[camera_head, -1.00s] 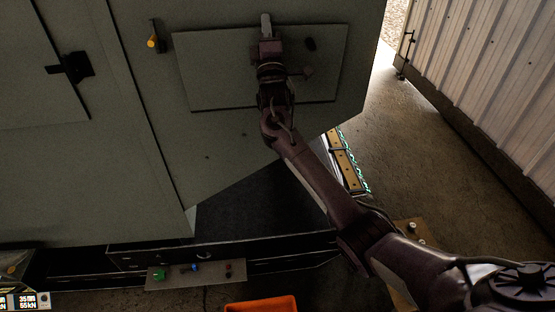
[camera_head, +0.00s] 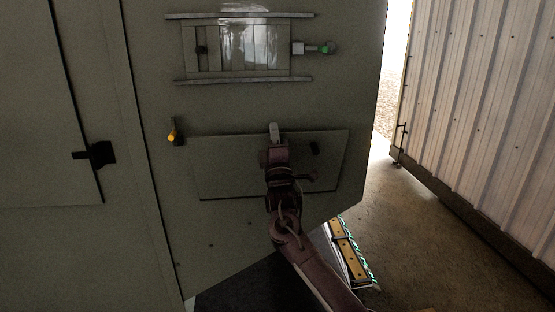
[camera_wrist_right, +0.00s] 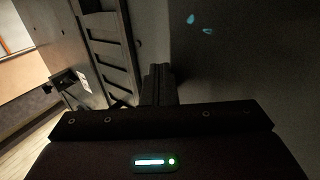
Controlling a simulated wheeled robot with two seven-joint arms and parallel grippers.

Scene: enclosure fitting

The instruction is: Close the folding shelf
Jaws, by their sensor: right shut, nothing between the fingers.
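The folding shelf (camera_head: 228,172) is a rectangular grey-green panel on the face of a large grey-green enclosure door in the head view. It looks nearly flat against the door; a small gap cannot be ruled out. My right gripper (camera_head: 274,128) is shut and empty, in front of the shelf with its tip around the shelf's upper edge. Whether it touches is unclear. My forearm hides part of the shelf's middle and lower edge. In the right wrist view the shut fingers (camera_wrist_right: 158,82) point along a plain dark grey surface. My left gripper is not in view.
Above the shelf is a slatted window between two rails (camera_head: 245,78), with a green-tipped latch (camera_head: 320,48). A yellow-tipped handle (camera_head: 173,132) is left of the shelf, a black handle (camera_head: 97,155) farther left. A corrugated wall (camera_head: 480,120) stands right, beyond open floor.

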